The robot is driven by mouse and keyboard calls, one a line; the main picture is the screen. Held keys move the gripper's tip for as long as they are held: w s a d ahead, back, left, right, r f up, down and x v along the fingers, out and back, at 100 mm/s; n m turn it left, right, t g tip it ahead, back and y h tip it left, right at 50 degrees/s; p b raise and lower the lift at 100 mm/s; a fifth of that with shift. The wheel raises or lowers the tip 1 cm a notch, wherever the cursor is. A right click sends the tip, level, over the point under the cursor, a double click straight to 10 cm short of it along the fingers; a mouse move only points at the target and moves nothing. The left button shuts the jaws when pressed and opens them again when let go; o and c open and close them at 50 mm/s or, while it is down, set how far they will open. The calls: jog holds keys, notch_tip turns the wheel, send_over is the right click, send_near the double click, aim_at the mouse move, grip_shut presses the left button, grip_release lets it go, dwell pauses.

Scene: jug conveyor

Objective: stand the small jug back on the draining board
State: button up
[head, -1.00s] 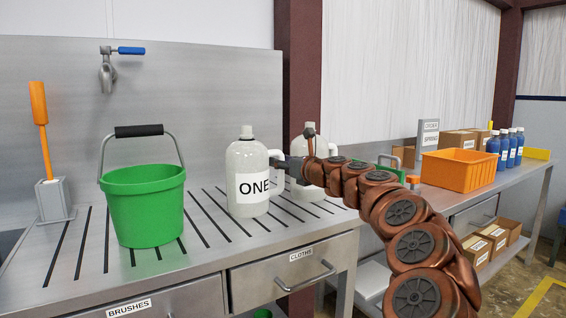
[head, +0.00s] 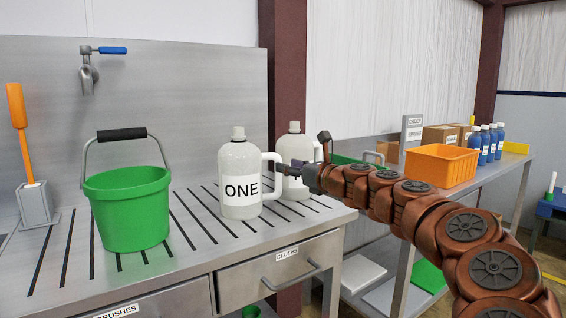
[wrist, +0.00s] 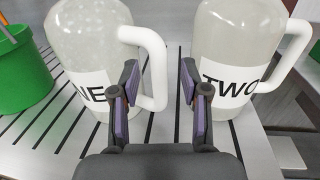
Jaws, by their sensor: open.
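A white jug marked ONE (head: 240,160) stands upright on the draining board (head: 190,235), its handle on the right. A similar white jug marked TWO (wrist: 235,40) stands upright behind it to the right; it also shows in the head view (head: 294,143), its label partly hidden. Neither is clearly the smaller. My gripper (head: 298,172) is at the right of jug ONE's handle. In the wrist view my gripper (wrist: 158,80) is open, with jug ONE's handle (wrist: 157,75) showing between the two fingers. Contact cannot be told. Jug ONE (wrist: 85,35) is left of the fingers there.
A green bucket (head: 127,210) and a grey brush holder (head: 36,205) stand left on the board. A tap (head: 88,75) is on the back wall. At right, a bench carries an orange crate (head: 440,166), cardboard boxes and blue bottles (head: 484,145).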

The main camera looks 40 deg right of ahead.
jog(key=shift+s+d, duration=0.1)
jog(key=shift+s, duration=0.75)
